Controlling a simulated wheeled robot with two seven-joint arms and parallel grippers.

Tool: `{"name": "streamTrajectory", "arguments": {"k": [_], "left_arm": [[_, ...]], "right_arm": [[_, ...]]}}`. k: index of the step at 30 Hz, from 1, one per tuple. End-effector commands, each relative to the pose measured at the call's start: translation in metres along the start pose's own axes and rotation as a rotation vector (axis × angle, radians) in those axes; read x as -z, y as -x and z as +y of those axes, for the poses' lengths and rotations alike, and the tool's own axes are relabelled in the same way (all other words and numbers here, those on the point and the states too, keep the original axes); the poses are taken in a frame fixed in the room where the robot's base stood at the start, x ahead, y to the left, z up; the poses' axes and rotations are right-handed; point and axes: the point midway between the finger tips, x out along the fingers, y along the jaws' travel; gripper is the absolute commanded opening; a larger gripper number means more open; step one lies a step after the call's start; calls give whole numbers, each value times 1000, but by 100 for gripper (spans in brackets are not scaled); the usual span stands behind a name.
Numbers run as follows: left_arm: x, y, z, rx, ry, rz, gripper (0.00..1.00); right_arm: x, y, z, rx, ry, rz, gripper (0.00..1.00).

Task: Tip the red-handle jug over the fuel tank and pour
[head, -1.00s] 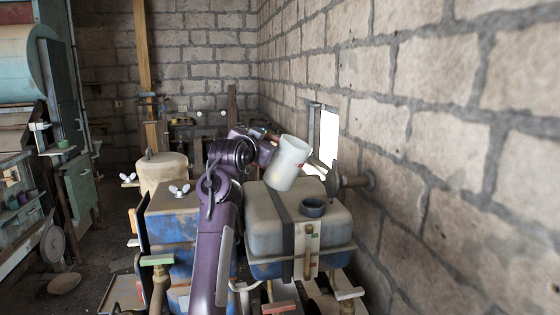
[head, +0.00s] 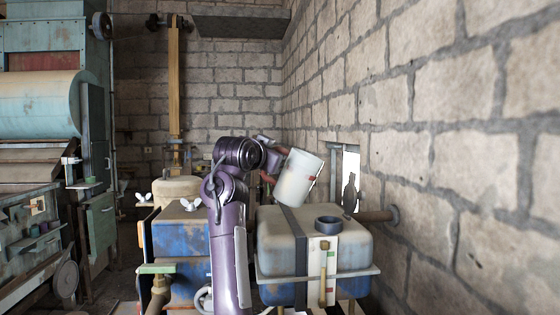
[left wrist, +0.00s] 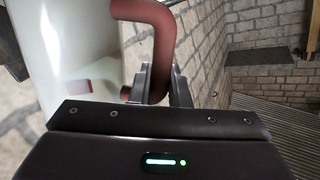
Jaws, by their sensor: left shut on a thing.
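The white jug (head: 297,180) is in the air above the fuel tank, tilted, with its top leaning to the right. Its red handle (left wrist: 152,28) shows in the left wrist view. My left gripper (head: 272,172) is shut on this handle; in the left wrist view its fingers (left wrist: 155,85) lie around the handle's lower part. The grey-blue fuel tank (head: 283,238) has a dark round filler neck (head: 328,223) on top, below and to the right of the jug. No liquid stream shows. My right gripper is not in view.
A stone wall (head: 450,150) runs close along the right, with a pipe stub (head: 375,216) sticking out beside the tank. A blue box with wing nuts (head: 180,245) and a tan cylinder (head: 176,190) stand to the left. Machinery (head: 40,110) fills the far left.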

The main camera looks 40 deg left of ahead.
Motion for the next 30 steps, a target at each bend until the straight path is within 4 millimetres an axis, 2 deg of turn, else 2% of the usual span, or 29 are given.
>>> {"name": "streamTrajectory", "arguments": {"k": [30], "left_arm": [[22,0,1,2,-229,-43,0]], "right_arm": [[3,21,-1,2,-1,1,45]]}}
